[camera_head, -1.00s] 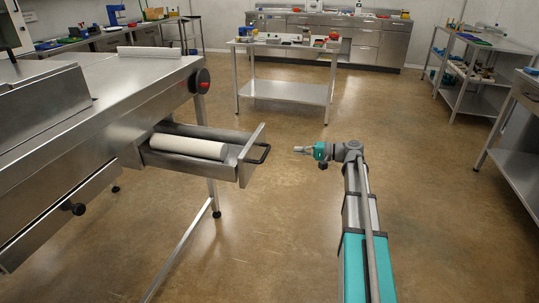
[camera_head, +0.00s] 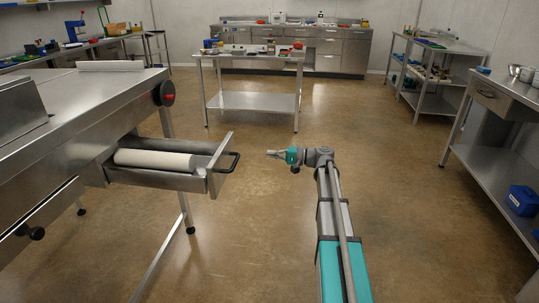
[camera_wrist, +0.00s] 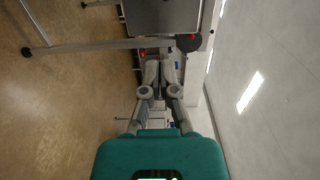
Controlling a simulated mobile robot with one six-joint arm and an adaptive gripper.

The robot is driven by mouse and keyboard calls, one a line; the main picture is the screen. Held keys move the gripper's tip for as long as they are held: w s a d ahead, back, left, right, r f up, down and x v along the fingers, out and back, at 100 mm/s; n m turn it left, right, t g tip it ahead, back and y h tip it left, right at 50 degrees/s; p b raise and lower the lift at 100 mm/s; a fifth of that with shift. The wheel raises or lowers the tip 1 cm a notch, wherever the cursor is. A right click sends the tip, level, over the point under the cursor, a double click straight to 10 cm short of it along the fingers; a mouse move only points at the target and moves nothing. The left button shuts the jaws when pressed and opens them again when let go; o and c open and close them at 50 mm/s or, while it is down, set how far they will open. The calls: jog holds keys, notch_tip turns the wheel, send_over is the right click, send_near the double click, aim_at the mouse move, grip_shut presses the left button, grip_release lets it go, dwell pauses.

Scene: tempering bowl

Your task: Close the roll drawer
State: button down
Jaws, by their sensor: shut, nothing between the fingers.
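The roll drawer (camera_head: 212,176) is a steel drawer standing open at the right end of the steel machine table at the left of the head view. A pale roll (camera_head: 152,160) lies in it. In the wrist view the gripper fingers (camera_wrist: 160,88) show at the centre; I cannot make out the drawer there.
The machine table (camera_head: 85,95) has a red-and-black knob (camera_head: 166,94) above the drawer. A steel cart (camera_head: 255,101) stands behind, with counters along the back wall. Steel shelves (camera_head: 490,165) stand at the right. The floor around my gripper is clear.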

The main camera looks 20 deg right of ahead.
jog(key=x, duration=1.2)
jog(key=shift+w+a, duration=0.15)
jog(key=shift+a, duration=0.05)
